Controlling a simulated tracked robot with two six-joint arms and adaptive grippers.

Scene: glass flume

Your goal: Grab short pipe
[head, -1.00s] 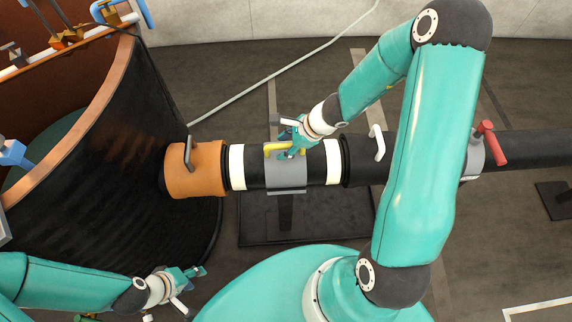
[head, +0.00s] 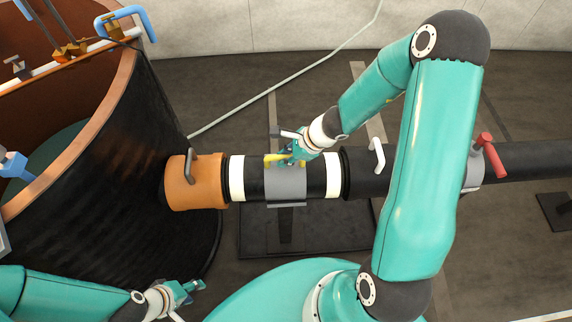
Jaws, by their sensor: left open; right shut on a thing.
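The short pipe (head: 254,178) is a black cylinder with two white bands, lying level between an orange collar and a black pipe. A grey clamp band (head: 286,184) sits around its middle, with a yellow handle (head: 275,159) on top. My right gripper (head: 287,157) is at the yellow handle and is shut on it; its fingers partly hide the handle. My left gripper (head: 195,286) is open and empty, low in the view, left of my base and well apart from the pipe.
The orange collar (head: 196,182) with a grey handle joins a large black tank (head: 130,150) on the left. A black pipe (head: 366,174) with a white handle continues right to a red-handled clamp (head: 488,148). A dark stand (head: 310,235) is below the short pipe.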

